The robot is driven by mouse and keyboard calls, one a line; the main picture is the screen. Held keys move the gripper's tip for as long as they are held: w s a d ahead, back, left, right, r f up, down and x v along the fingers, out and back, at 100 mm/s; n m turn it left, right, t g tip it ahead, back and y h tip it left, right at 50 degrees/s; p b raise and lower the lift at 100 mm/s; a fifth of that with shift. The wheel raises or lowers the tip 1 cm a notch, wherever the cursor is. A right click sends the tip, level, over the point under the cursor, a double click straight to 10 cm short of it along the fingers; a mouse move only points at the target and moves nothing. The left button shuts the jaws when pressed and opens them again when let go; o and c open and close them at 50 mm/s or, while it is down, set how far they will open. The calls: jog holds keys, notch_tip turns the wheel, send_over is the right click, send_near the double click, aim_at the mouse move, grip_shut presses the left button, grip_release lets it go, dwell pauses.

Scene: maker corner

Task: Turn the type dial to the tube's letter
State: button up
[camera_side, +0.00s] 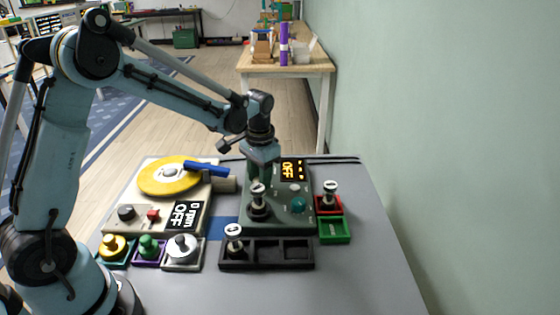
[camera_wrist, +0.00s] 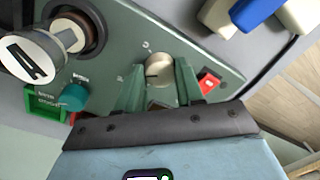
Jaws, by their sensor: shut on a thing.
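The green tester (camera_side: 275,218) stands on the grey table, its amber display (camera_side: 292,169) reading OFF. A tube (camera_side: 258,195) stands upright in its socket. In the wrist view the tube's white cap (camera_wrist: 30,58) bears a black letter that looks like an A. My gripper (camera_wrist: 160,82) points down at the tester and is shut on the silver type dial (camera_wrist: 160,68). A dark pointer mark shows on the dial. The small letters around it are partly covered by the fingers and too small to read. In the side view my gripper (camera_side: 261,172) hides the dial.
A teal button (camera_side: 298,205) is on the tester; a red switch (camera_wrist: 208,82) is near my fingers. Tubes stand in the black tray (camera_side: 268,266) and red bin (camera_side: 338,210). The green bin (camera_side: 335,230) looks empty. A yellow-disc machine (camera_side: 172,178) stands left.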

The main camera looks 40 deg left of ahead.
jog(key=shift+n, duration=0.3)
jog(key=n, duration=1.1)
jog(key=shift+g, duration=0.3)
jog(key=shift+n, duration=0.3)
jog(key=o, duration=1)
jog(key=shift+w, duration=0.1)
jog(key=shift+o, duration=0.2)
notch_tip(320, 180, up, 12)
jog(key=shift+w+d, duration=0.2)
jog(key=shift+w, duration=0.05)
jog(key=shift+r, duration=0.1)
